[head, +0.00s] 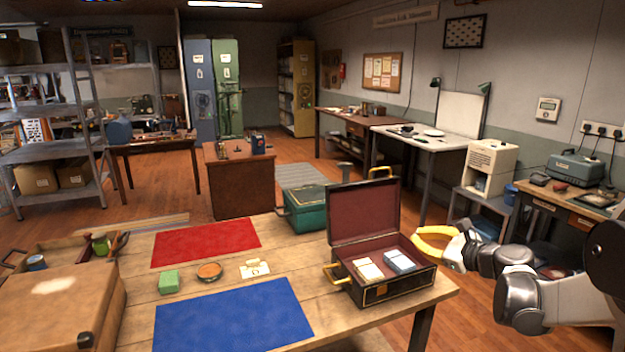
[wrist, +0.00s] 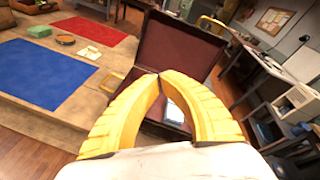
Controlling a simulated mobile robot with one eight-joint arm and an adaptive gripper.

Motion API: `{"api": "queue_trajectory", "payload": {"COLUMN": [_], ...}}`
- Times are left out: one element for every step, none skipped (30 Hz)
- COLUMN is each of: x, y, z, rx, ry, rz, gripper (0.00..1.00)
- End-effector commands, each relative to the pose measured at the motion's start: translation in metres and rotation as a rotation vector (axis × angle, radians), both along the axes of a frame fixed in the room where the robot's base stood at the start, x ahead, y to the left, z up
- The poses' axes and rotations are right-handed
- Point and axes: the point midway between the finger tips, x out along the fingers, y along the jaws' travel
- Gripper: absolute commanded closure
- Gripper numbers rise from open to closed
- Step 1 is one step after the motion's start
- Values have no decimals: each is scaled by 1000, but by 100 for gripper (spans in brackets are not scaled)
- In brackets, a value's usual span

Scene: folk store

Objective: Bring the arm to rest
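My gripper (head: 434,247) has yellow fingers and is just right of the open dark case (head: 374,294) at the table's right end. In the wrist view the fingertips (wrist: 160,76) meet with nothing visible between them, and the fingers partly cover the case (wrist: 180,50). The case has a reddish lining, gold handles and a raised lid. Inside it stand a white-and-yellow box (head: 368,269) and a grey-blue box (head: 399,262). My arm reaches in from the right in the head view.
The wooden table (head: 130,290) bears a red mat (head: 206,241), a blue mat (head: 232,316), a green block (head: 168,281), a round dish (head: 209,271) and a white card (head: 254,268). A brown case (head: 60,305) is at left. A side desk (head: 555,205) stands at right.

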Motion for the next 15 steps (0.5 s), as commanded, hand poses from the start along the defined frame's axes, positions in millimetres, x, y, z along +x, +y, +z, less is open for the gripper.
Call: {"api": "queue_trajectory", "payload": {"x": [-19,-30,-46,-59,-72,-91,-105,-121,-141,-157,-172,-194,-209,-225,-246], "y": [25,38,53,64,74,86,95,102,111,116,121,126,129,131,132], "z": [9,11,14,16,17,18,18,17,16,14,12,9,6,3,-2], "rx": [-127,-214,-327,-411,-496,-606,-690,-772,-881,-963,-1044,-1150,-1230,-1309,-1412], "ry": [1,-1,-4,-7,-13,-20,-26,-34,-44,-53,-63,-77,-88,-99,-115], "rz": [52,87,135,171,211,265,307,350,410,456,503,569,618,669,738], "gripper": [100,100,100,100,100,100,100,100,100,100,100,100,100,100,100]}}
